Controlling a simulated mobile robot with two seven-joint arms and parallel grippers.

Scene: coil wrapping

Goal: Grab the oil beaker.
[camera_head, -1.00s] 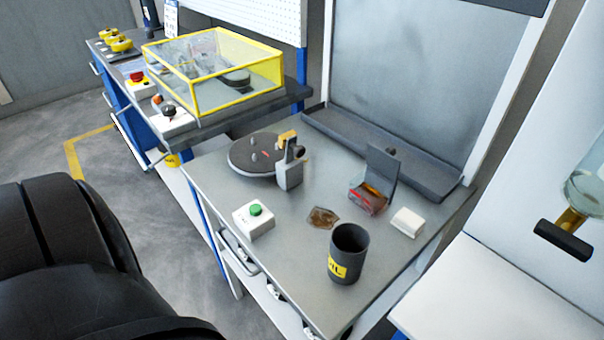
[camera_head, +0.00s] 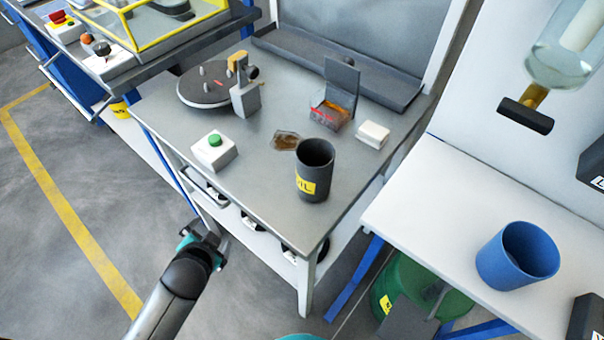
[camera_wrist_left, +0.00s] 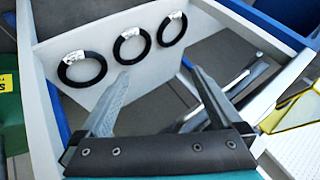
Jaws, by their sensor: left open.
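The oil beaker (camera_head: 316,160) is a dark grey, open-topped cylinder with a yellow label. It stands upright on the grey metal table (camera_head: 262,200), near the front right edge. My left gripper (camera_head: 212,243) is in front of the table, lower left of the beaker and apart from it. In the left wrist view my left gripper (camera_wrist_left: 155,82) has its two fingers spread with nothing between them. The beaker does not show in that view. My right gripper does not show.
A green-button box (camera_head: 214,152), a round turntable (camera_head: 205,85), a brown patch (camera_head: 286,140), a small open box (camera_head: 332,110) and a white block (camera_head: 373,134) share the table. Black rings (camera_wrist_left: 131,46) lie on the shelf below. A blue cup (camera_head: 517,257) stands on the white right-hand table.

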